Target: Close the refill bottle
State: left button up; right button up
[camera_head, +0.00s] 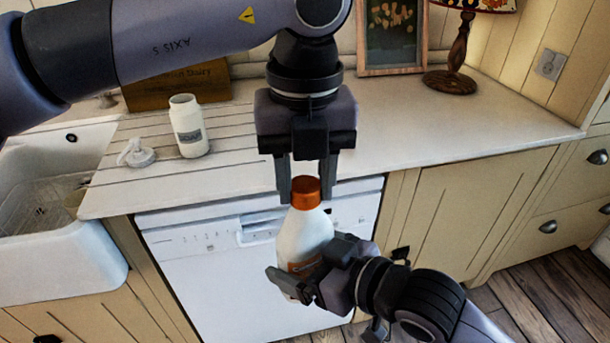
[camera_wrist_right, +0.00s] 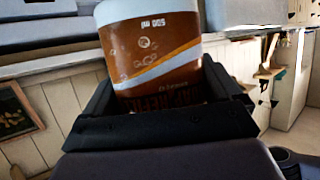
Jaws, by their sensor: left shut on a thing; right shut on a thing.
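The refill bottle (camera_head: 303,232) is white with a brown label and is held upright, slightly tilted, in front of the counter edge. Its orange cap (camera_head: 306,191) sits at the top of the bottle's neck. My left gripper (camera_head: 306,190) comes from above and is shut on the cap, one finger on each side. My right gripper (camera_head: 300,283) is shut around the lower body of the bottle. In the right wrist view the bottle's brown label (camera_wrist_right: 155,50) shows between the fingers. Whether the cap is fully seated on the neck cannot be told.
A white soap bottle (camera_head: 188,127) without a pump stands on the counter (camera_head: 400,130). A pump head (camera_head: 136,153) lies beside it. The sink (camera_head: 60,240) is at the left. A lamp (camera_head: 452,60) and picture frame (camera_head: 392,38) stand at the back. The counter's right part is clear.

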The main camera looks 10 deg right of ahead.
pick_arm(q)
jog(key=m, duration=1.7)
jog(key=shift+m, duration=0.3)
jog(key=m, duration=0.5)
jog(key=shift+f, duration=0.1)
jog(key=o, duration=1.2)
jog(key=shift+o, duration=0.2)
notch_tip(320, 180, up, 12)
